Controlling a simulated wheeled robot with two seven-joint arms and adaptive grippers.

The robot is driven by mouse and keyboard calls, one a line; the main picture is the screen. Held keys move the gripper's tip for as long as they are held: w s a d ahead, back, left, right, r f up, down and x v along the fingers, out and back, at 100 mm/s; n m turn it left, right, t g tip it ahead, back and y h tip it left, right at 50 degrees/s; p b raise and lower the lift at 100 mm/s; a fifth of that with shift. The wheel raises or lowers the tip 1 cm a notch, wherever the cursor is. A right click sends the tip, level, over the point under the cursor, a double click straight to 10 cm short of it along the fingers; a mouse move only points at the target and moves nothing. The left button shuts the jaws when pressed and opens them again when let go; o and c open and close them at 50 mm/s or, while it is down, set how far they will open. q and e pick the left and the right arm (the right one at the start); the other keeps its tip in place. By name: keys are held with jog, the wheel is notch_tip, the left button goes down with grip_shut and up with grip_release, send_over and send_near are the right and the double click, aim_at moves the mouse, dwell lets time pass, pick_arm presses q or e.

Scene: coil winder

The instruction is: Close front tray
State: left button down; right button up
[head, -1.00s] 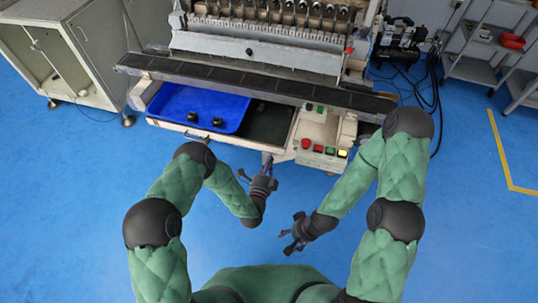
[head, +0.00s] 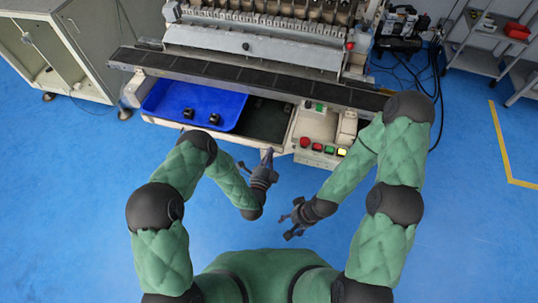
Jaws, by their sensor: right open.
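The front tray (head: 262,145) is a pale drawer pulled out from the front of the coil winder, below its long dark rail. A blue bin (head: 180,97) with two small dark parts (head: 201,115) sits in its left portion; the right portion is dark and looks empty. My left gripper (head: 256,162) is at the tray's front edge, right of the middle, with its fingers apart. One finger overlaps the edge in the picture; I cannot tell whether it touches. My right gripper (head: 287,226) is open and empty over the floor, in front of the tray and apart from it.
A control panel (head: 322,148) with coloured buttons adjoins the tray on the right. A grey cabinet (head: 88,50) stands at the left. A compressor (head: 398,35) with cables and a shelf (head: 480,62) stand at the right. The blue floor around my arms is clear.

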aim_at(279, 125)
pick_arm(q)
jog(key=b+x, duration=0.8)
jog(key=x, duration=0.7)
jog(key=shift+r, duration=0.15)
jog(key=shift+w, duration=0.1)
